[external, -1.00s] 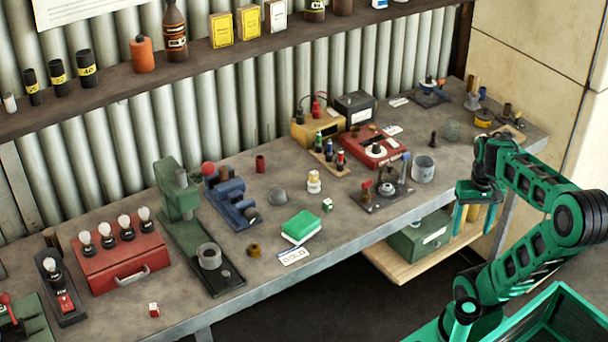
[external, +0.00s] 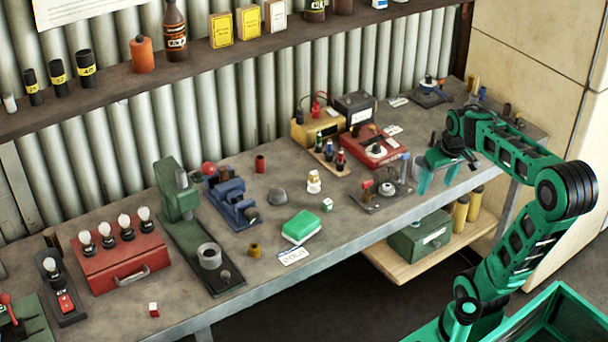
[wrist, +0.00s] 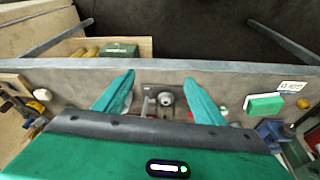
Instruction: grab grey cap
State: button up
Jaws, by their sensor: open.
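A dark plate with round fittings (wrist: 163,99) shows between the fingers there, farther off.
The plate with upright posts (external: 380,200) lies left of my gripper. A green box (external: 420,240) sits on the lower shelf.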

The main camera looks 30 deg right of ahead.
jog(key=w+a+f+n+t+y, duration=0.1)
jog(key=w+a+n+t, duration=0.1)
jog(key=w+a, duration=0.35)
jog(key=w+a+n+t+y, duration=0.1)
jog(key=w+a+n+t, duration=0.1)
jog(key=w, duration=0.7)
jog(key=w+a+n+t+y, duration=0.25)
jog(key=w+a, duration=0.35)
jog(key=a, duration=0.3)
jog(key=w+a+n+t+y, duration=0.1)
jog(key=w+a+n+y, duration=0.1)
jog(key=w+a+y, duration=0.5)
jog(key=h, duration=0.4)
send_near(284, 193)
jog(key=shift+w+a+f+y, duration=0.1)
jog(key=shift+w+a+y, duration=0.05)
jog(key=shift+w, duration=0.2)
jog(key=shift+w+a+f+y, duration=0.1)
jog(key=shift+w+a, duration=0.05)
jog(key=shift+w, duration=0.2)
jog(key=shift+f, duration=0.3)
jog(key=x, duration=1)
jog(key=shift+w+a+f, duration=0.1)
jog(key=shift+w, duration=0.25)
jog(key=shift+c, duration=0.4)
jog(key=c, duration=1.1)
